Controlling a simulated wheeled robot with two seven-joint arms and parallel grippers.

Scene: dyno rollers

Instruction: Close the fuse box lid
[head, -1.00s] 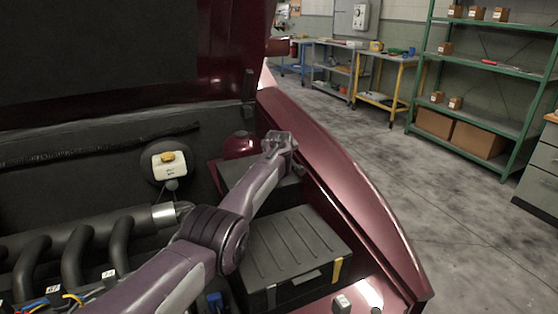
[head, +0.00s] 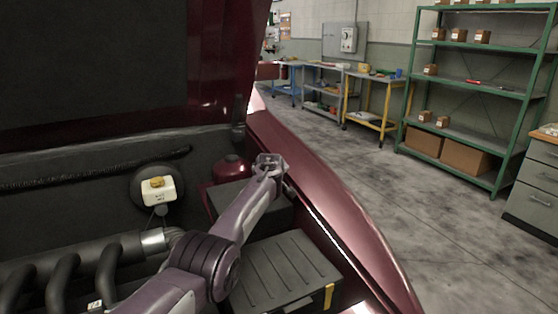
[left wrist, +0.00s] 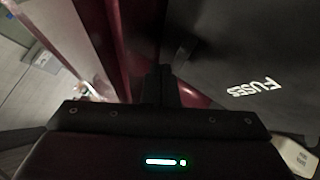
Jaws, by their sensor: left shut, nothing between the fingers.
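The fuse box (head: 228,196) is a dark box in the engine bay, partly hidden behind my left arm. Its black lid (left wrist: 245,55) shows in the left wrist view with white "FUSES" lettering. In the head view the lid looks roughly flat over the box; I cannot tell whether it is fully seated. My left gripper (head: 270,162) is shut and empty, above the fuse box's right side near the fender. In the left wrist view its dark fingers (left wrist: 160,85) are together, beside the lid's left edge; contact is unclear. My right gripper is not in view.
A larger ribbed black box (head: 285,268) with a yellow strap sits in front. The maroon fender (head: 335,205) runs along the right. A white reservoir (head: 158,190) with a yellow cap and dark pipes (head: 65,275) lie left. The raised hood (head: 130,60) is overhead. Open floor lies beyond the fender.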

